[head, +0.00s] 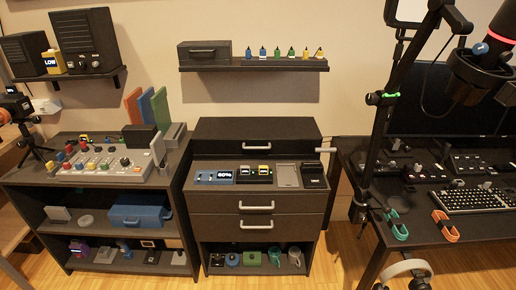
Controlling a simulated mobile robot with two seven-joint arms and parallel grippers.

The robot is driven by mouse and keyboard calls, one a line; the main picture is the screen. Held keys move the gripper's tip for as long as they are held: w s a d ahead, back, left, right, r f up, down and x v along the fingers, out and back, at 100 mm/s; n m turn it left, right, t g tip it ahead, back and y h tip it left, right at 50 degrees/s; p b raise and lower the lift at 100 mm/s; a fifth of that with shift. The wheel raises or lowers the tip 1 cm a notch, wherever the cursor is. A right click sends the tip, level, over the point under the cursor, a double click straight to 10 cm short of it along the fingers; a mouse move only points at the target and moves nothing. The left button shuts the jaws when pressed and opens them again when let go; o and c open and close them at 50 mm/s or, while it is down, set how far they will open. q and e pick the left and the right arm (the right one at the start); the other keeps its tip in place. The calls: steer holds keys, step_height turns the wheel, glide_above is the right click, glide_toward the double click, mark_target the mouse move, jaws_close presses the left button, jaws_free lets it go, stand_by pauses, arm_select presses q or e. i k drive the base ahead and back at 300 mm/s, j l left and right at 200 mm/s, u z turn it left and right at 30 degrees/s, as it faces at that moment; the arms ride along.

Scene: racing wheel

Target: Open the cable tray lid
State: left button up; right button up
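I cannot tell for certain which thing is the cable tray lid. A dark panel with a light bar handle (262,148) stands at the back of the middle cabinet, above its top surface, and looks closed. A dark box with a handle (204,53) sits on the wall shelf and also looks closed. A blue box with a handle (141,216) lies on the left cabinet's middle shelf. Neither of my grippers shows in the head view.
The middle cabinet (259,224) has two shut drawers and an open shelf with mugs. The left cabinet (35,180) carries a button mixer (105,165). At right, a desk (410,220) holds a boom arm, keyboard (474,199) and orange-and-teal clips. Wooden floor shows in front.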

mark_target(211, 135)
steer(key=i+l, duration=0.15)
steer(key=i, duration=0.6)
steer(key=i+l+z, duration=0.1)
steer(key=i, duration=0.7)
steer(key=l, duration=0.1)
